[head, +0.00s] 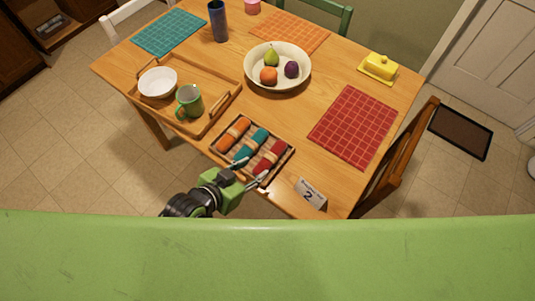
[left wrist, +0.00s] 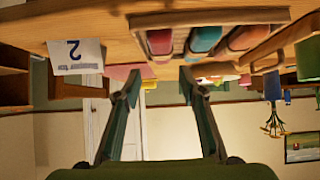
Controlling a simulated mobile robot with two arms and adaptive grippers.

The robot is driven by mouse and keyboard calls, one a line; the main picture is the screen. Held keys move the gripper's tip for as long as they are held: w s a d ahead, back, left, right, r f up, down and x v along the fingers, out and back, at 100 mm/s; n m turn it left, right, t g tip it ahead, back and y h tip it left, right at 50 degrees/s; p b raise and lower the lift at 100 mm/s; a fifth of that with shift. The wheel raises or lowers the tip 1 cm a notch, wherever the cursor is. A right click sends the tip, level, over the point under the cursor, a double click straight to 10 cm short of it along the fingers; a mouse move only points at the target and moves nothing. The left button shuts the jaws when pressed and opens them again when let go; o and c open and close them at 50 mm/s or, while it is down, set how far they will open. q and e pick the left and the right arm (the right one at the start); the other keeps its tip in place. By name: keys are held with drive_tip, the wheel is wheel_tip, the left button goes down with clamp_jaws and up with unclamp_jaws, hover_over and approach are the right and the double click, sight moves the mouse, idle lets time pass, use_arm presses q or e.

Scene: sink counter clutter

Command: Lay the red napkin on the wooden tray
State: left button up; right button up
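The red napkin (head: 270,156) is rolled and lies at the right end of a basket (head: 218,150), next to a teal and an orange one. It also shows in the left wrist view (left wrist: 160,42). The wooden tray (head: 207,80) lies at the table's left side, holding a white bowl (head: 158,83) and a green mug (head: 189,102). My left gripper (head: 252,172) is open and empty at the basket's near edge, close to the red napkin. In the left wrist view its fingers (left wrist: 160,75) are spread apart. My right gripper is out of view.
A number card (head: 311,194) stands right of the basket at the table's front edge. A large fruit bowl (head: 307,80) is behind the basket. A red placemat (head: 353,125) lies to the right. The tray has bare room between bowl, mug and right handle.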

sight(270, 156)
use_arm(q)
drive_tip(key=x, duration=0.5)
drive_tip(key=shift+w+d+f, duration=0.2)
drive_tip(key=shift+w, duration=0.05)
drive_tip(key=shift+p+x, duration=0.45)
drive_tip(key=shift+x, duration=2.45)
drive_tip(key=shift+w+a+r, duration=0.1)
drive_tip(key=c, duration=1)
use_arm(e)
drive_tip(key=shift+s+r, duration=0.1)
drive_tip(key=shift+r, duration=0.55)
use_arm(q)
drive_tip(key=shift+r, duration=0.1)
